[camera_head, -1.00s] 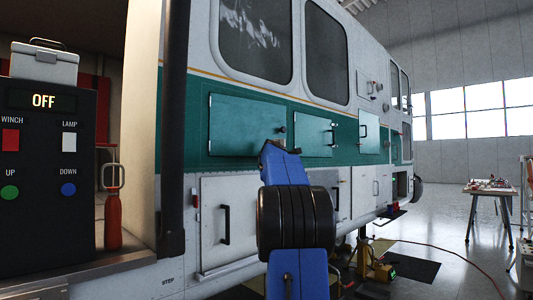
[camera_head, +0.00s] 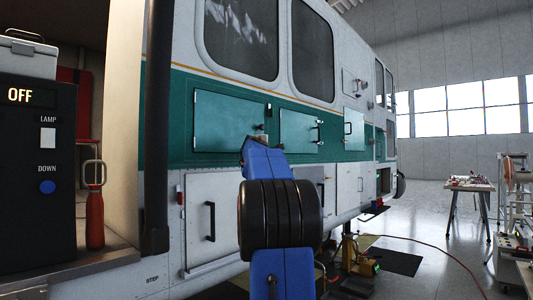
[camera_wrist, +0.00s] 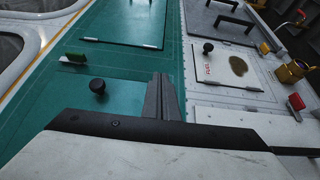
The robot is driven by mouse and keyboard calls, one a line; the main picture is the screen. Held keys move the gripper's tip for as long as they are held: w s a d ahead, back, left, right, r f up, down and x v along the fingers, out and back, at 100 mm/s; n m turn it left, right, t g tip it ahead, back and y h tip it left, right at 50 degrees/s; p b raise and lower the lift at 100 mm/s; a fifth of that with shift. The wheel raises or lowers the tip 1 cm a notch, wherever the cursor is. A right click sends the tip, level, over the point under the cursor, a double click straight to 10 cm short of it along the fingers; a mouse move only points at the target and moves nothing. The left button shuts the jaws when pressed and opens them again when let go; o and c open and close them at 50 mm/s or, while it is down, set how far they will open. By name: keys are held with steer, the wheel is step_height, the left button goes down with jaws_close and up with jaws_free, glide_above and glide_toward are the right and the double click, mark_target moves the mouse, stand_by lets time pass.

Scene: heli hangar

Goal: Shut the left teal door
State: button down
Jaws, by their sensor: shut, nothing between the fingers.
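The left teal door (camera_head: 230,120) is on the vehicle's green band in the head view and looks almost flush; I cannot tell whether a small gap remains. In the head view my blue arm hides most of the gripper, just below the door's right corner.
White lower panels (camera_head: 211,220) have handles. A control box (camera_head: 38,170) stands at left. A yellow jack (camera_head: 360,262) and a cart (camera_head: 510,240) are at right.

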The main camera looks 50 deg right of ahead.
steer(key=v, duration=1.4)
steer(key=s+a+f+m+y, duration=0.2)
steer(key=s+a+f+y, duration=0.2)
steer(key=a+f, duration=1)
steer(key=s+a+f+m+y, duration=0.2)
steer(key=s+a+f+y, duration=0.15)
steer(key=a+f, duration=1.05)
steer(key=s+a+f+g+y, duration=0.1)
steer(key=s+a+f+y, duration=0.3)
steer(key=s+a+f, duration=0.5)
steer(key=s+a+f+m+g+y, duration=0.1)
steer(key=s+a+f+y, duration=0.3)
steer(key=s+a+f, duration=0.4)
steer(key=a+f+g, duration=0.1)
steer(key=a+f, duration=0.5)
steer(key=shift+s+a+f+y, duration=0.35)
steer(key=shift+s, duration=0.05)
